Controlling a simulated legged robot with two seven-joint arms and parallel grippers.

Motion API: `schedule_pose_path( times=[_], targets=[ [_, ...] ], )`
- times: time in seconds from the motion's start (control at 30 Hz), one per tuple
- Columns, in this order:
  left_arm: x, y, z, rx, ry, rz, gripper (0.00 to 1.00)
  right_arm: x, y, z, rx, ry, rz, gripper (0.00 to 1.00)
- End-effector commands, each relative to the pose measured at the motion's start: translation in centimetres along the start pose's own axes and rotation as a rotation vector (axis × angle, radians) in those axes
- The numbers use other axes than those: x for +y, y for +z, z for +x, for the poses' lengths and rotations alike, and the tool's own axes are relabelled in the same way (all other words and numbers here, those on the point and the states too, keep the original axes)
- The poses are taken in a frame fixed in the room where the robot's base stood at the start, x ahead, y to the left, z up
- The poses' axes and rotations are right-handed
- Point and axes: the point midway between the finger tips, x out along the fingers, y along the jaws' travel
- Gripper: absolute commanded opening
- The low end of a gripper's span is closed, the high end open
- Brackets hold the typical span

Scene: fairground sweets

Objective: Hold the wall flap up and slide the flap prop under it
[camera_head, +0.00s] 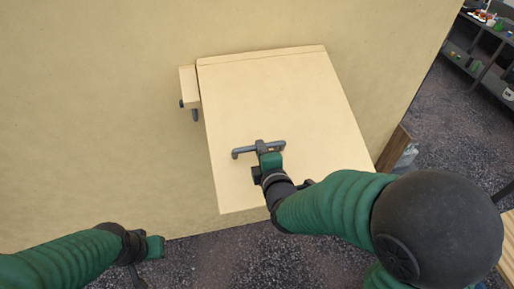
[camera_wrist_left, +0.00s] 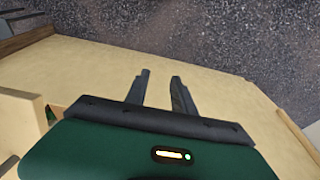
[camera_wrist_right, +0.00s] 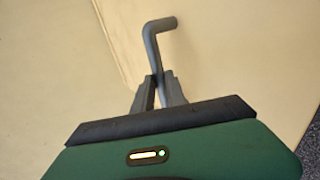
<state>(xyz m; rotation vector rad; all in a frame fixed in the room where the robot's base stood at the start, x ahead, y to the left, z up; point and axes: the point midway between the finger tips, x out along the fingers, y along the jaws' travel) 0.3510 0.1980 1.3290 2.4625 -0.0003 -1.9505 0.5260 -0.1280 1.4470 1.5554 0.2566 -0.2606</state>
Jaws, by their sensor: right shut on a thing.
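The pale wall flap (camera_head: 275,95) hangs from a hinge line along its top edge and appears to stand out from the wall; its exact angle is hard to tell. My right gripper (camera_head: 264,149) is shut on a grey bar handle at the flap's lower part. The handle's bent end shows in the right wrist view (camera_wrist_right: 152,40). A wooden block with dark pegs, likely the flap prop (camera_head: 188,85), sits on the wall beside the flap's upper left edge. My left gripper (camera_head: 158,247) is low at left, away from both, with its fingers apart and empty (camera_wrist_left: 160,90).
The pale wall (camera_head: 100,110) fills the left and back. Dark gravel ground (camera_head: 215,262) lies below. A brown plank (camera_head: 394,147) leans right of the flap. A shelf with small goods (camera_head: 483,68) stands at the upper right.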

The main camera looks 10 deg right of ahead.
Motion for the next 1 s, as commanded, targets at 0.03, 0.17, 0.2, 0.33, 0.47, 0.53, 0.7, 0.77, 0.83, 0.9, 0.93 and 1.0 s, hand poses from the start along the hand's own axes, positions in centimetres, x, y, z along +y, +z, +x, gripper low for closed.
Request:
schedule_pose_path(
  times=[0.03,0.17,0.2,0.33,0.47,0.53,0.7,0.77,0.83,0.9,0.93,1.0],
  targets=[
    [0.0,0.0,0.0,0.000,0.000,0.000,0.22,0.4,0.0,0.1,-0.001,0.010,0.002,0.00],
    [-0.1,-0.5,0.1,0.011,-0.002,-0.008,0.05,0.4,0.0,0.1,-0.001,0.010,0.002,0.00],
    [-0.1,-1.3,0.4,0.026,-0.004,-0.019,0.00,0.4,0.0,0.1,-0.002,0.010,0.002,0.00],
    [-0.2,-7.2,2.5,0.156,0.005,-0.104,0.00,0.4,0.1,0.1,-0.002,0.010,0.002,0.00],
    [1.2,-16.6,5.8,0.372,0.127,-0.267,0.00,0.3,0.1,0.0,-0.002,0.008,0.002,0.00],
    [2.5,-21.3,7.2,0.485,0.250,-0.375,0.00,0.3,0.1,0.0,-0.002,0.008,0.002,0.00],
    [5.2,-30.3,8.2,0.696,0.652,-0.672,0.00,0.4,0.1,-0.1,-0.002,0.012,0.002,0.00],
    [5.4,-32.2,7.8,0.744,0.789,-0.765,0.00,0.5,0.1,-0.1,-0.002,0.013,0.002,0.00],
    [5.2,-33.8,7.3,0.784,0.925,-0.851,0.00,0.5,0.1,-0.1,-0.002,0.014,0.002,0.00],
    [5.0,-34.8,6.8,0.807,1.024,-0.911,0.00,0.5,0.1,-0.1,-0.002,0.014,0.002,0.00],
    [4.8,-35.0,6.6,0.815,1.052,-0.928,0.00,0.5,0.1,-0.1,-0.002,0.014,0.002,0.00],
    [4.7,-35.5,6.3,0.825,1.095,-0.950,0.00,0.5,0.0,-0.1,-0.001,0.014,0.002,0.00]
  ],
)
